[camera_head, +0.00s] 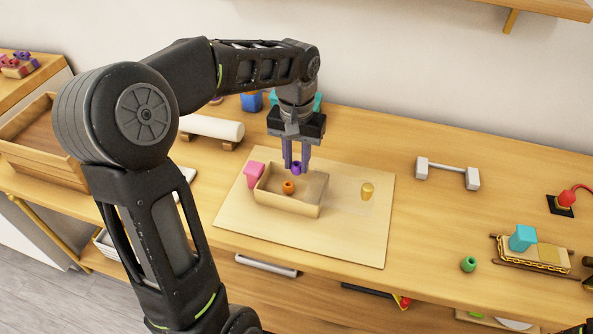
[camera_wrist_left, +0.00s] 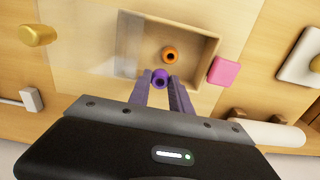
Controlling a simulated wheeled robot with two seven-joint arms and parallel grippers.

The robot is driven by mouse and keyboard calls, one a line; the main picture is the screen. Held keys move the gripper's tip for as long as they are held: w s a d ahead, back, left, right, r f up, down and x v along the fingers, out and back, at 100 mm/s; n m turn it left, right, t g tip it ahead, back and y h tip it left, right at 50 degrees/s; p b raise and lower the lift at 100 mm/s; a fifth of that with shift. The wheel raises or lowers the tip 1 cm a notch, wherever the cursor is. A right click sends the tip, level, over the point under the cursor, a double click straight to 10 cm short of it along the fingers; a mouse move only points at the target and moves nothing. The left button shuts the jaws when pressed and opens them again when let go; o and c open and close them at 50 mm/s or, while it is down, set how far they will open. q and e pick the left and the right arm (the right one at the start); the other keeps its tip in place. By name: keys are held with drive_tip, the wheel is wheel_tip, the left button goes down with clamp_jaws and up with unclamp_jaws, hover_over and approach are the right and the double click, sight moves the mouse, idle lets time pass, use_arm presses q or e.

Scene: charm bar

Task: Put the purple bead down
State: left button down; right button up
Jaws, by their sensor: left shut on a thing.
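The purple bead (camera_head: 297,167) is between the fingertips of my left gripper (camera_head: 297,164), which is shut on it. The bead also shows in the left wrist view (camera_wrist_left: 160,77), with its hole facing the camera. In the head view the gripper points down at the back part of a shallow wooden box (camera_head: 306,209). In the wrist view the bead overlaps the edge of this box; I cannot tell its exact height. An orange bead (camera_head: 288,187) lies inside the box. My right gripper is not in view.
The box stands on a pale board (camera_head: 352,245). A pink block (camera_head: 254,174) is beside the box on the left, and a gold piece (camera_head: 367,191) is to the right. A white roll (camera_head: 212,128) lies behind left. A green bead (camera_head: 468,264) is at far right.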

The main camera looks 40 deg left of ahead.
sight(297, 164)
use_arm(q)
drive_tip(key=shift+f, duration=0.1)
drive_tip(key=shift+f, duration=1.75)
drive_tip(key=c, duration=1.2)
unclamp_jaws()
wheel_tip(297, 164, up, 12)
drive_tip(key=shift+r, duration=0.1)
